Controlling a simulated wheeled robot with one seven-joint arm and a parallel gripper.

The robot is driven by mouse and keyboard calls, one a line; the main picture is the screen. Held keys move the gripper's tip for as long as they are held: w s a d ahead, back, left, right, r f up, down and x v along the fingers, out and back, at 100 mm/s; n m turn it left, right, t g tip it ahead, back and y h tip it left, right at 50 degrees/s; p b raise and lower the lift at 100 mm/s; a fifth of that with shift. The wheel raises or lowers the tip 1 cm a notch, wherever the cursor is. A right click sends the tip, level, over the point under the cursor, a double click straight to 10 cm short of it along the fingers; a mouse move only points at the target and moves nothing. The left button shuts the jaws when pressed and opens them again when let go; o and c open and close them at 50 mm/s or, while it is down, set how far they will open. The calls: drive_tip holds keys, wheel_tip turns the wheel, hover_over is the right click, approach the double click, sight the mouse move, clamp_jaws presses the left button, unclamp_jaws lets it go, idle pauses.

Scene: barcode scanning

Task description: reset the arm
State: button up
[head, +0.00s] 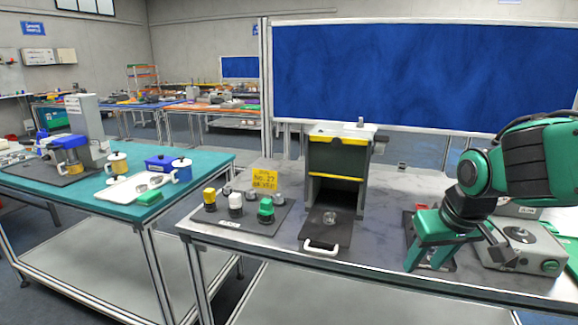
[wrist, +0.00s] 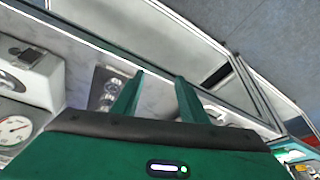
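My green arm reaches in from the right of the head view. My gripper (head: 432,262) points down over the right part of the grey table (head: 385,225), above a dark tray (head: 449,266). In the wrist view the two green fingers of my gripper (wrist: 159,76) stand apart with only bare tabletop between them, so it is open and empty. A dark plate with several round metal parts (wrist: 104,88) shows just left of the fingers. Whether the fingertips touch anything is hard to tell.
A grey device with a round top (head: 520,248) stands right of my gripper. A dark box machine (head: 337,150) with a pulled-out handled drawer (head: 321,247) stands left. Further left is a tray (head: 240,222) of coloured-top parts. Bare tabletop lies between machine and gripper.

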drive_tip(key=s+d+f+m+g, duration=0.2)
drive_tip(key=s+d, duration=0.4)
drive_tip(key=s, duration=0.4)
drive_tip(key=s+d+f+m+g, duration=0.2)
drive_tip(key=s+d+m, duration=0.3)
drive_tip(key=s, duration=0.5)
drive_tip(key=shift+d+f, duration=0.2)
drive_tip(key=shift+d, duration=0.65)
drive_tip(key=shift+w+f, duration=0.25)
drive_tip(key=shift+w, duration=0.4)
